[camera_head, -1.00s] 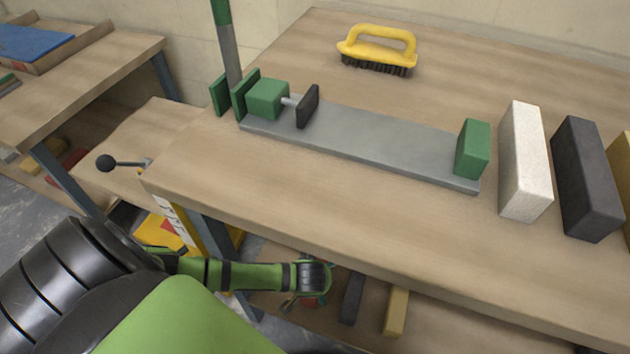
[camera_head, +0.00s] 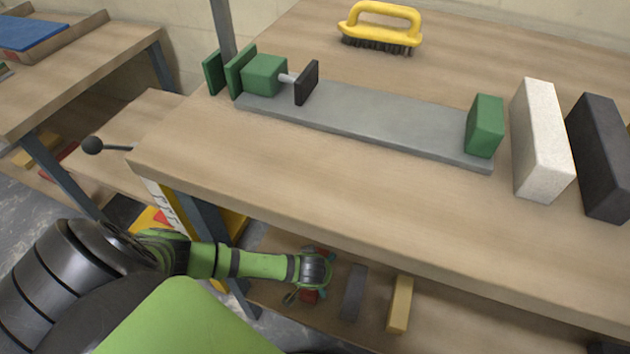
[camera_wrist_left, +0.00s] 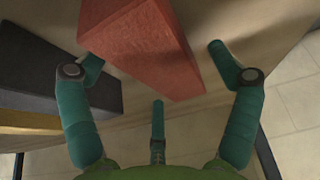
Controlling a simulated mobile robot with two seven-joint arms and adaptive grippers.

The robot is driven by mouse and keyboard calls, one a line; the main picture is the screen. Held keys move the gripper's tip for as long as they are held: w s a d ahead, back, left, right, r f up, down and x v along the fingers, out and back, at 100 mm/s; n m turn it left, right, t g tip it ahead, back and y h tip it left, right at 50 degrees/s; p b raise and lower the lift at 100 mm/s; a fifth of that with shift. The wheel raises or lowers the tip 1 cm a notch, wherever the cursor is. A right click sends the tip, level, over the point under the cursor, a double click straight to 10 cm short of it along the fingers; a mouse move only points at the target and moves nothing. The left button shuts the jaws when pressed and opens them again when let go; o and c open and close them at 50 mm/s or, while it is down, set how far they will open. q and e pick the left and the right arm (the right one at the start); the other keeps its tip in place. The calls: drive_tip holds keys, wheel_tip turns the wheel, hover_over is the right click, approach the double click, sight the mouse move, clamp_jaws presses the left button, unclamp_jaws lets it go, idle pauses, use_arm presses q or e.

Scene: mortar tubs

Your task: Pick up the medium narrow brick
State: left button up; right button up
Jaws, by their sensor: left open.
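In the left wrist view a red brick (camera_wrist_left: 150,50) lies between the spread fingers of my left gripper (camera_wrist_left: 153,62), which is open. A dark grey brick (camera_wrist_left: 45,70) and a yellow brick (camera_wrist_left: 30,120) lie to its left. In the head view the dark grey brick (camera_head: 353,292) and yellow brick (camera_head: 400,304) lie on the lower shelf, right of my left gripper (camera_head: 308,294), which is mostly hidden by my wrist. A white brick (camera_head: 542,140) and a black brick (camera_head: 600,155) stand on the bench. I cannot tell which brick is the medium narrow one. My right gripper is not in view.
A grey clamp rail (camera_head: 370,122) with green blocks lies on the bench (camera_head: 270,170), whose front edge is above my left forearm. A yellow brush (camera_head: 380,28) stands at the back. A bench leg (camera_head: 205,225) is close to my left arm.

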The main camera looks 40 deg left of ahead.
use_arm(q)
drive_tip(key=c, duration=1.8)
drive_tip(key=shift+w, duration=0.1)
